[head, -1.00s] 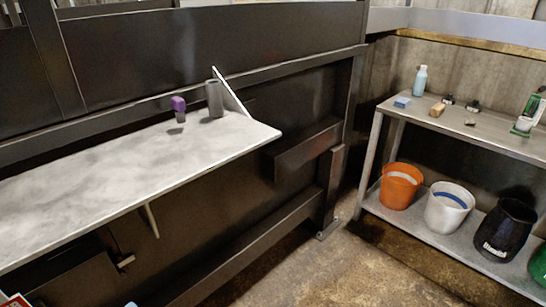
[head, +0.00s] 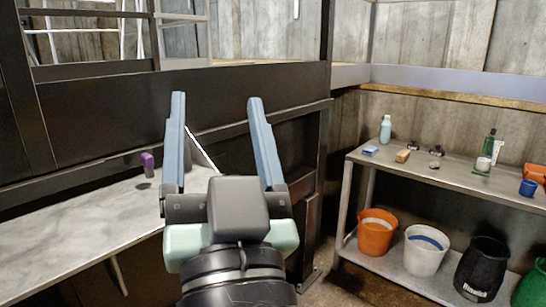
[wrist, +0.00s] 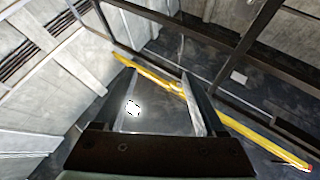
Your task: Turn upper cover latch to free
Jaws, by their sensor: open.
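My gripper (head: 217,98) is open and empty, its two blue fingers raised in front of the dark compactor wall (head: 100,115). A small purple knob or handle (head: 148,160) stands at the back of the pale shelf, left of my gripper and apart from it. I cannot tell whether it is the upper cover latch. No other part is clearly a latch. My arm hides the shelf's right end. In the wrist view my open gripper (wrist: 158,76) has nothing between its fingers; a yellow bar (wrist: 245,130) runs diagonally beyond it.
The pale shelf (head: 75,225) juts out at left. At right, a metal table (head: 455,168) holds bottles and small items, with an orange bucket (head: 377,232), a white bucket (head: 425,250) and a black bin (head: 483,268) below. Barred openings (head: 110,35) show above the dark wall.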

